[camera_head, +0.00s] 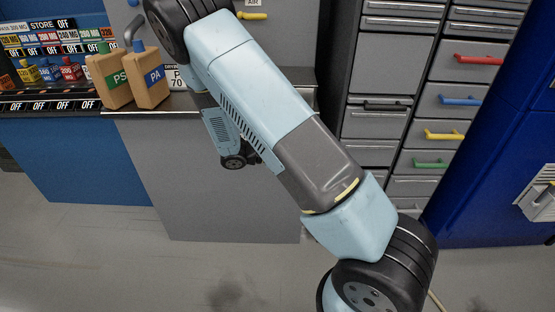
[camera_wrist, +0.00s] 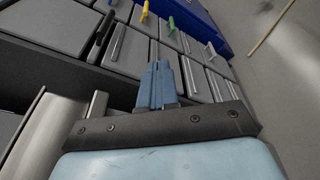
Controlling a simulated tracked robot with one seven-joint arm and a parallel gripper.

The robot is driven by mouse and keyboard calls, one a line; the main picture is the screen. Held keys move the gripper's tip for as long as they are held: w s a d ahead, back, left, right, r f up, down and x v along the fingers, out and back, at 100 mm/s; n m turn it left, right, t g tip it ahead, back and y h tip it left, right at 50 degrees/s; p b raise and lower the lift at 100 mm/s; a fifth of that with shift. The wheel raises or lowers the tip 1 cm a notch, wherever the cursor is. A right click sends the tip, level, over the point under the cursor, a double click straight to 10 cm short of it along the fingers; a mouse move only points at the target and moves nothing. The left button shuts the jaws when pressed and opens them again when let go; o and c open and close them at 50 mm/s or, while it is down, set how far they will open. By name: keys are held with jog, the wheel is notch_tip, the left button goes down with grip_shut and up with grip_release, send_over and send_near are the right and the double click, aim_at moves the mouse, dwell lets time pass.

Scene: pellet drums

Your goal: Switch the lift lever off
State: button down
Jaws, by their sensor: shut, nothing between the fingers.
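My gripper (camera_wrist: 157,70) shows in the wrist view with its two blue fingers together and nothing between them. It points toward the grey drawer fronts. In the head view my arm crosses the middle and hides the gripper. No part is clearly marked as the lift lever. A pale panel with a handle (camera_head: 541,200) is on the blue cabinet at the right edge of the head view, and a grey curved handle (camera_head: 134,30) stands behind the bottles. I cannot tell whether either is the lift lever, or its position.
Grey drawers (camera_head: 411,160) have red, blue, yellow and green handles. A metal edge (camera_wrist: 45,135) is close left of my gripper. Open floor (camera_head: 120,265) lies in front.

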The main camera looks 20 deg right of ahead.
jog(key=w+a+f+n+t+y, duration=0.3)
jog(key=a+f+n+t, duration=0.1)
jog(key=f+n+t, duration=0.7)
jog(key=w+a+f+n+t+y, duration=0.35)
jog(key=f+n+t, duration=0.55)
jog(key=f+t, duration=0.3)
jog(key=w+d+r, duration=0.4)
jog(key=w+r, duration=0.3)
jog(key=r, duration=0.3)
jog(key=shift+w+t, duration=0.25)
jog(key=shift+t, duration=0.05)
jog(key=shift+d+r+n+h, duration=0.1)
jog(key=shift+d+n+h, duration=0.05)
jog(key=shift+n+h, duration=0.15)
jog(key=n+y, duration=0.1)
jog(key=r+n+t+y, duration=0.1)
jog(key=d+n+y, duration=0.1)
jog(key=shift+s+r+n, duration=0.2)
jog(key=shift+r+n, duration=0.1)
jog(key=shift+n, duration=0.1)
